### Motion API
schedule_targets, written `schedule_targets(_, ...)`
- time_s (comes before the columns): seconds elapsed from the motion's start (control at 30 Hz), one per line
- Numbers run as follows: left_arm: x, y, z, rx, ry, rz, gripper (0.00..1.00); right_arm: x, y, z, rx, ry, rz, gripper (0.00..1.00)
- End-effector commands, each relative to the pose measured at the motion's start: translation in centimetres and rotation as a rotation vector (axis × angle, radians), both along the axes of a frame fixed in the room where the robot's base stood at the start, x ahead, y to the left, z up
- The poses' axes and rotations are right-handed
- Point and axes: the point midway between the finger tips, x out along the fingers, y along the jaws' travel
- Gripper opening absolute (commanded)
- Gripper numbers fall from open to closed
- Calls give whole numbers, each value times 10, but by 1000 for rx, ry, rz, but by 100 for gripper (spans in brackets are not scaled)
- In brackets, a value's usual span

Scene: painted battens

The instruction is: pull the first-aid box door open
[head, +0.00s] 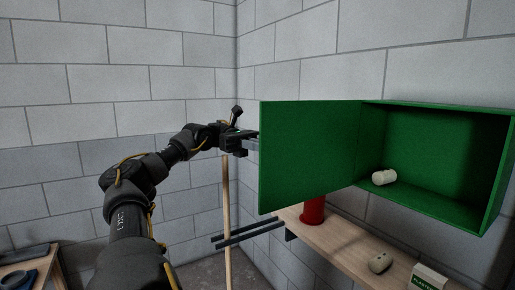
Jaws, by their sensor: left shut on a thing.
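The green first-aid box (450,157) is on the wall at the right. Its door (310,152) stands wide open, swung out to the left, with its plain inner face towards me. My left gripper (251,136) is at the door's free left edge, near the upper part. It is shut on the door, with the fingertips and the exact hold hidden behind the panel. Any handle on the outer face is hidden. A white roll (384,177) lies inside on the box's floor. My right gripper is out of view.
A wooden shelf (340,238) below the box holds a red cylinder (313,211), a beige rounded object (379,262) and a small labelled carton (430,279). Dark bars (248,234) and a wooden pole (226,205) stand left of it. A bench (38,268) is lower left.

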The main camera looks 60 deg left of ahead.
Motion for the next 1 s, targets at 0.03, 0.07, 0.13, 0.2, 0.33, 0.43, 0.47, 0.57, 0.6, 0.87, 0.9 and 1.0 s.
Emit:
schedule_targets(0.03,3,1,1,0,-3,14,0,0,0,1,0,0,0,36)
schedule_targets(0.07,3,1,1,0,-3,14,0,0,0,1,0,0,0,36)
schedule_targets(0.13,3,1,1,0,-4,13,0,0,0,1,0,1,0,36)
schedule_targets(0.2,3,1,1,-1,-4,13,0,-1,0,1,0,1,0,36)
schedule_targets(0.33,3,1,1,-1,-4,13,0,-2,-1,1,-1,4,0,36)
schedule_targets(0.43,3,1,1,0,-4,13,24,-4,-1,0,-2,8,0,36)
schedule_targets(0.47,2,1,1,0,-3,13,28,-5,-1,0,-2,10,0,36)
schedule_targets(0.57,1,2,0,-1,-2,16,32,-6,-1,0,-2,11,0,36)
schedule_targets(0.6,0,3,0,-1,-2,17,32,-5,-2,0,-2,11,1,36)
schedule_targets(0.87,-3,4,0,0,0,20,32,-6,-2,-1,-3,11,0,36)
schedule_targets(0.9,-3,4,0,0,0,20,32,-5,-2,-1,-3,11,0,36)
schedule_targets(1.0,-3,4,0,0,0,19,32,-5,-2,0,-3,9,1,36)
